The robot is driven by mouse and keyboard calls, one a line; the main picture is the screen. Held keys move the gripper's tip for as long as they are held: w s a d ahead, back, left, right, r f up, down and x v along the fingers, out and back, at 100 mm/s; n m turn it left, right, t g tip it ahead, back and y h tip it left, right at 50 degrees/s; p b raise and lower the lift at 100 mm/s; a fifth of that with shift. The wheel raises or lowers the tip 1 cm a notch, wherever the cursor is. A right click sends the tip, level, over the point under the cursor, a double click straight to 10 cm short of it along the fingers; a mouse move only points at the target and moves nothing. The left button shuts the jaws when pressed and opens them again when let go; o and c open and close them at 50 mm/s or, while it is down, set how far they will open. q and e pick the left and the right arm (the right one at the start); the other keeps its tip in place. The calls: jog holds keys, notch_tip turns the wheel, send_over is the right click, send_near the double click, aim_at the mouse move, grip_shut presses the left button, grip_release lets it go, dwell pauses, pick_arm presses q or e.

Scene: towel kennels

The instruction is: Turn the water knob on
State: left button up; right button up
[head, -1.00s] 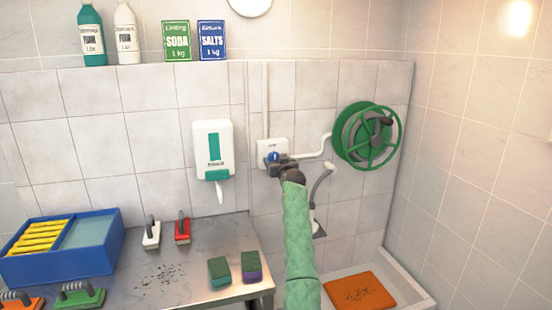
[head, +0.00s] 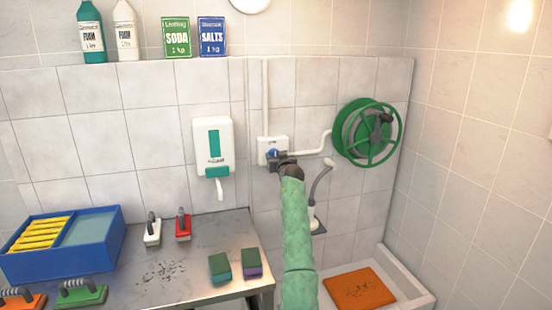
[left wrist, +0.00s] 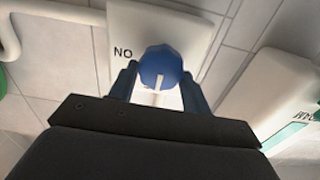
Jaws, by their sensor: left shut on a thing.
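The water knob (left wrist: 162,68) is blue with a white pointer line and sits on a white wall plate (left wrist: 125,60). In the left wrist view its line points down the picture, and letters reading "NO" stand left of it, likely an upside-down "ON". In the head view the knob (head: 272,153) shows on the plate, partly behind my gripper. My left gripper (head: 279,159) reaches the plate, and in the left wrist view its two dark fingers (left wrist: 160,82) are shut on the knob's sides. My right gripper is not in view.
A white dispenser (head: 213,147) hangs left of the plate. A green hose reel (head: 352,133) is to the right, with a pipe running to it. A steel table (head: 190,262) with sponges and brushes stands below left. An orange mat (head: 358,288) lies in a white tray at lower right.

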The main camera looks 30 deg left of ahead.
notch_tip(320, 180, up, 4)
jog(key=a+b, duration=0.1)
pick_arm(q)
jog(key=shift+w+d+f+m+p, duration=0.1)
jog(key=shift+m+p, duration=0.45)
jog(key=shift+m, duration=2.45)
jog(key=shift+w+d+f+m+p, duration=0.1)
jog(key=shift+m+p, duration=0.5)
jog(key=shift+m, duration=2.4)
jog(key=shift+d+f+m+p, duration=0.1)
jog(key=shift+m+p, duration=0.45)
jog(key=shift+m, duration=2.45)
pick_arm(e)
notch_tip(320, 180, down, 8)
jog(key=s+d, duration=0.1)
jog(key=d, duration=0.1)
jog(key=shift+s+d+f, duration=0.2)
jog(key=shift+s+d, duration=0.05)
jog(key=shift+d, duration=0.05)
